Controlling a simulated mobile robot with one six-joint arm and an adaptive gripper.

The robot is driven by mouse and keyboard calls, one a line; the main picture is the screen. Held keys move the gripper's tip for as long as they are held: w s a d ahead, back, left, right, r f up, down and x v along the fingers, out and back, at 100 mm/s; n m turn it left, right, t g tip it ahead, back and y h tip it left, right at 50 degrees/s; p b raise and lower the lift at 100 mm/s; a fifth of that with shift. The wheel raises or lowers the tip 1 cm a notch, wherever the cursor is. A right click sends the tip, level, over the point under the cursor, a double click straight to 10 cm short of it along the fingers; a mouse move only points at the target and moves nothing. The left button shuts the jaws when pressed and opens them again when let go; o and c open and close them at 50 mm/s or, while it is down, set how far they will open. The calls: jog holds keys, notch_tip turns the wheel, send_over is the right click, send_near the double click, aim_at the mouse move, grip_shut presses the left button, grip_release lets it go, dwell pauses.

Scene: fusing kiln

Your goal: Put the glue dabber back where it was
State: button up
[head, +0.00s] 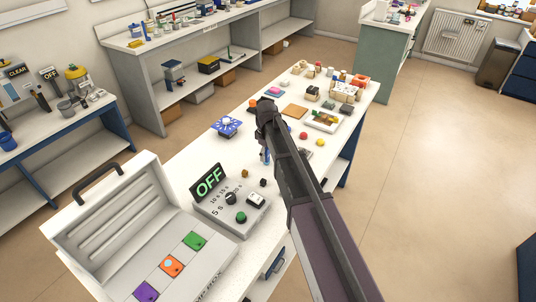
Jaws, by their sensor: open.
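My arm reaches in from the bottom right over the white worktable (185,165). My gripper (266,148) hangs at its end, pointing down above the middle of the table. Its jaws are open, though the fingers are small and dark here.
An open kiln (100,222) with coloured tiles and a control box (232,208) reading OFF stand at the near left. A blue patterned tile (227,127) lies left of the gripper. A white tray (309,124) and several small items crowd the far end.

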jog(key=shift+r, duration=0.15)
notch_tip(320, 180, up, 12)
jog(key=p, duration=1.2)
dwell(0.6)
jog(key=s+d+m, duration=0.5)
jog(key=s+d, duration=0.3)
jog(key=s, duration=0.3)
jog(key=s+d+m, duration=0.6)
jog(key=s+d, duration=0.2)
jog(key=s, duration=0.3)
jog(key=shift+s, duration=0.3)
